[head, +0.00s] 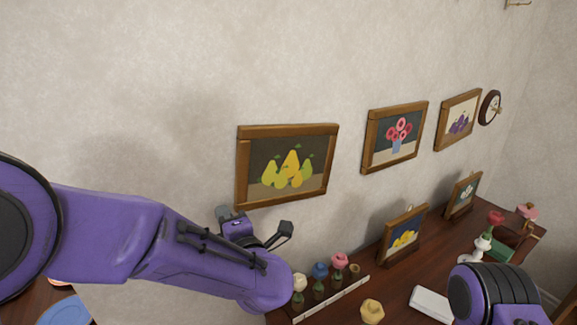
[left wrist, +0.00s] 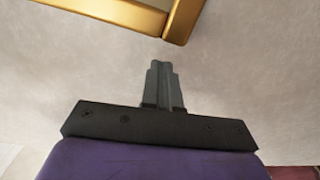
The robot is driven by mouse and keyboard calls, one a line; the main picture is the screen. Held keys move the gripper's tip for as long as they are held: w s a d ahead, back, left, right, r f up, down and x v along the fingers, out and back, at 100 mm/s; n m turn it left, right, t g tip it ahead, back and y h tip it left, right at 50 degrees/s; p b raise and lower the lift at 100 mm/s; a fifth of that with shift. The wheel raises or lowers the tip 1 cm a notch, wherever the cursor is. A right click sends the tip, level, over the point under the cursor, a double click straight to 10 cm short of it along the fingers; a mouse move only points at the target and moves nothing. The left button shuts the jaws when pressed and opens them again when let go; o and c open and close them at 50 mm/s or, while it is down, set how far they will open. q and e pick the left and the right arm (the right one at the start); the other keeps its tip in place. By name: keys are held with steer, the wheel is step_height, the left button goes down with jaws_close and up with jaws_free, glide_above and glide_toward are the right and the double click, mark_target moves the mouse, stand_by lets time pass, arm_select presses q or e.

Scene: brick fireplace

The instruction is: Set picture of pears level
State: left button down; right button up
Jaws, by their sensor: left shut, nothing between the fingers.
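The picture of pears (head: 240,165), in a brown wooden frame, hangs on the wall left of two other pictures. Its right side looks slightly low beside its neighbours, a small clockwise tilt, though the oblique view makes this hard to judge. My left gripper (head: 233,214) is just below its lower left part in the head view. In the left wrist view the gripper's fingers (left wrist: 162,66) are together and empty, pointing at a corner of a gold-brown frame (left wrist: 182,22); a gap of wall shows between them. My right gripper is out of view; part of my right arm shows at lower right.
A flower picture (head: 366,142) and a plum picture (head: 438,128) hang to the right, then a round clock (head: 489,108). Below, a dark wooden surface (head: 397,289) holds small vases (head: 319,287), two framed pictures and a yellow object (head: 371,311).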

arm_select(q)
steer(key=shift+w+d+b, duration=0.15)
steer(key=shift+w+d, duration=0.4)
steer(key=shift+d, duration=0.25)
steer(key=shift+w+d+b, duration=0.15)
steer(key=shift+w+d, duration=0.4)
steer(key=shift+d, duration=0.25)
stand_by(1.6)
steer(key=shift+a, duration=0.1)
steer(key=shift+s+a, duration=0.6)
steer(key=shift+a, duration=0.1)
steer(key=p, duration=0.1)
glide_toward(238, 207)
steer(key=shift+s+a, duration=0.45)
steer(key=shift+a, duration=0.3)
